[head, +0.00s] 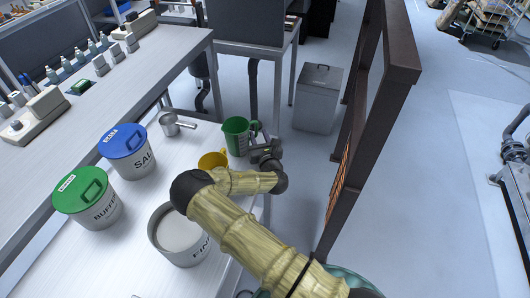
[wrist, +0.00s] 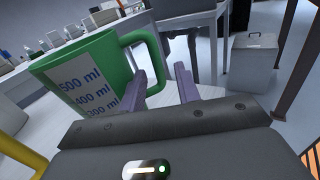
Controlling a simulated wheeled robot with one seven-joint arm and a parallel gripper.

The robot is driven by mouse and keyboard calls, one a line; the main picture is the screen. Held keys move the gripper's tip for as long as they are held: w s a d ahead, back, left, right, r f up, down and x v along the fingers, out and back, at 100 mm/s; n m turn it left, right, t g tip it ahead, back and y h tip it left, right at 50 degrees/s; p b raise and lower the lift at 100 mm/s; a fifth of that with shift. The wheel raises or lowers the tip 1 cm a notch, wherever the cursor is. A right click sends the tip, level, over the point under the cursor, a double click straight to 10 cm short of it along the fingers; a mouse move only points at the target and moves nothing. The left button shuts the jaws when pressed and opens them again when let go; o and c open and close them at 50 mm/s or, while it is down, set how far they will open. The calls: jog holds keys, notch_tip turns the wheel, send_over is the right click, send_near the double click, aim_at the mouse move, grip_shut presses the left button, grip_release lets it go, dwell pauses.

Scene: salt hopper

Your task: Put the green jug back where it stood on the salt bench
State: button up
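The green jug (head: 236,136) is near the right edge of the white salt bench (head: 165,190), with its handle towards the right. I cannot tell whether its base touches the bench. In the wrist view the jug (wrist: 82,78) fills the left side, its ml marks showing and its handle (wrist: 158,58) pointing towards my fingers. My gripper (wrist: 163,80) is at the handle, with one finger on its inner side and one on its outer side. The fingers stand apart with a gap visible between them. In the head view my gripper (head: 264,146) is right beside the jug.
A yellow jug (head: 212,159) stands close in front, partly behind my arm. A metal scoop (head: 172,124), a blue-lidded tub (head: 128,155), a green-lidded tub (head: 88,200) and an open white tub (head: 178,238) are on the bench. A brown frame (head: 365,110) rises on the right.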

jog(key=b+v, duration=0.1)
jog(key=v, duration=0.8)
dwell(0.4)
jog(key=s+d+f+m+g+h, duration=0.15)
jog(key=d+m+g+h, duration=0.35)
jog(key=m, duration=0.6)
jog(key=s+d+m+g+h, duration=0.3)
jog(key=d+m, duration=0.5)
jog(key=m, duration=0.4)
jog(key=s+r+m+g+y, duration=0.2)
jog(key=s+r+m+g, duration=0.1)
jog(key=s+r+m, duration=0.4)
jog(key=s+r+m+g+y, duration=0.2)
jog(key=s+r+m+g, duration=0.2)
jog(key=s+r+m, duration=0.3)
jog(key=s+a+m, duration=0.1)
jog(key=s, duration=0.4)
jog(key=shift+s+r, duration=0.3)
jog(key=shift+r, duration=0.05)
